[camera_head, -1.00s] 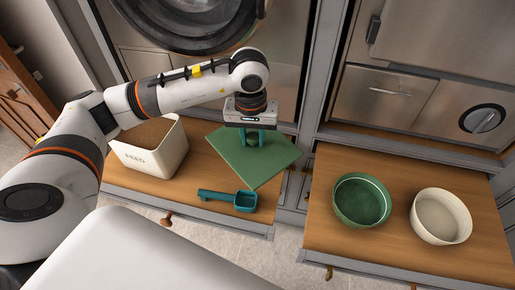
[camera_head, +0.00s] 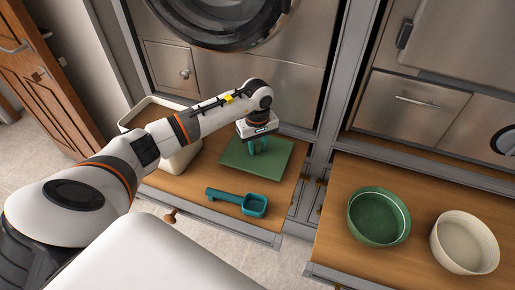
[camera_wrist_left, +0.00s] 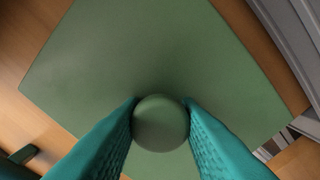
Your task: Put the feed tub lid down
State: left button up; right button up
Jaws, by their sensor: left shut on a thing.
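The green feed tub lid (camera_head: 276,164) is a flat square panel with a round knob. It lies low over the left wooden surface, to the right of the feed tub; I cannot tell for certain whether it touches the wood. My left gripper (camera_head: 257,145) is above its middle, with teal fingers shut on the knob. In the left wrist view the fingers (camera_wrist_left: 160,128) press on both sides of the round knob (camera_wrist_left: 160,122), and the lid (camera_wrist_left: 150,55) spreads out beneath. The cream feed tub (camera_head: 186,157) stands open, partly hidden behind my left arm. My right gripper is out of view.
A teal scoop (camera_head: 254,206) lies on the left wooden surface (camera_head: 180,188) in front of the lid. A green bowl (camera_head: 378,216) and a cream bowl (camera_head: 465,242) stand on the right wooden surface (camera_head: 335,220). A gap separates the two surfaces.

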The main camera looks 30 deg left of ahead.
pick_arm(q)
notch_tip(320, 180, down, 2)
jog(key=shift+f, duration=0.1)
jog(key=shift+f, duration=0.15)
jog(key=o, duration=1)
